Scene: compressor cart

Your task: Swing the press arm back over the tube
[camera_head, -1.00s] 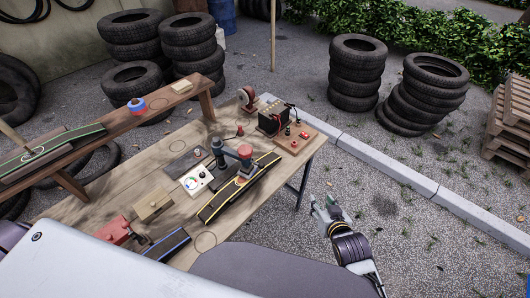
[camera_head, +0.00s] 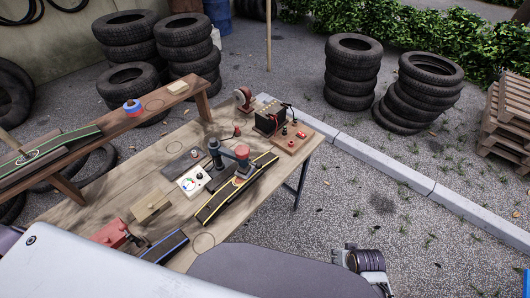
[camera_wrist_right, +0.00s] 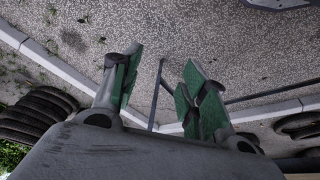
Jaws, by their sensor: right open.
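The press has a dark upright post (camera_head: 216,153) on the wooden bench, with a short press arm (camera_head: 229,153) reaching right to a dark, round head. A red part (camera_head: 243,168) shows directly beneath that head, by the black tube strip with yellow edges (camera_head: 232,192). I cannot tell whether the head touches the red part. My right gripper is open and empty in the right wrist view (camera_wrist_right: 160,75), its green-padded fingers apart over the gravel. In the head view only its dark wrist shows, low and right of the bench. My left gripper is not in view.
A white dial panel (camera_head: 193,181), a wooden block (camera_head: 150,207) and a red vice-like object (camera_head: 112,233) are on the bench (camera_head: 95,203). A battery board (camera_head: 291,140) stands at its far right end. Gravel right of the bench is clear up to the kerb (camera_head: 410,180).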

